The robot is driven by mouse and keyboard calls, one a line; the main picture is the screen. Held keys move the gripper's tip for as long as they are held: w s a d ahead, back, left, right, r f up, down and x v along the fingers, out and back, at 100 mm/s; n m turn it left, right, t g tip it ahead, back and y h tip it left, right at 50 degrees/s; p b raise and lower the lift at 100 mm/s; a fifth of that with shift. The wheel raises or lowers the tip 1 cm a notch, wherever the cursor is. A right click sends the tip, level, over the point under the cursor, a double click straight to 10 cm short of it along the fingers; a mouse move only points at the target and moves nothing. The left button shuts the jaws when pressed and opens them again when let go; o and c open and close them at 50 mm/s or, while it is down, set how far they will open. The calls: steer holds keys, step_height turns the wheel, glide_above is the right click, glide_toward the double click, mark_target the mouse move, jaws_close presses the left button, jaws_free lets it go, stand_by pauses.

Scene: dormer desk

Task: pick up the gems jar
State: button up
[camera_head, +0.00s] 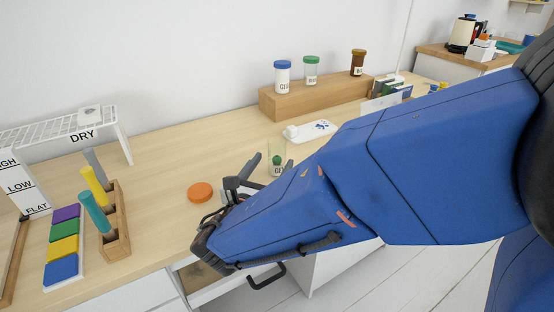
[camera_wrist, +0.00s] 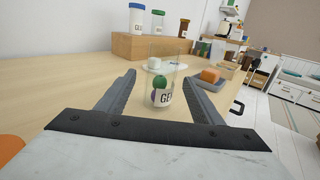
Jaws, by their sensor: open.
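The gems jar is a clear, lidless jar with a white label reading "GE" and green and purple balls inside. In the wrist view the gems jar (camera_wrist: 168,98) stands upright on the desk, between and slightly beyond my gripper's two fingers. In the head view the jar (camera_head: 277,158) shows past my arm, its lower part close behind my gripper. My gripper (camera_wrist: 159,78) is open and empty, low over the desk, with a finger on each side of the jar. In the head view my gripper (camera_head: 262,170) is partly hidden by my own blue arm.
An orange disc (camera_head: 200,192) lies on the desk left of my gripper. A wooden riser (camera_head: 310,98) behind holds blue-, green- and brown-lidded jars. A white dish (camera_head: 308,131) lies before it. A wooden peg holder (camera_head: 117,240) stands left.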

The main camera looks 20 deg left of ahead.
mark_target(273, 163)
steer(key=w, duration=0.4)
steer(key=shift+d+f, duration=0.1)
steer(key=shift+f, duration=0.05)
steer(key=c, duration=1.2)
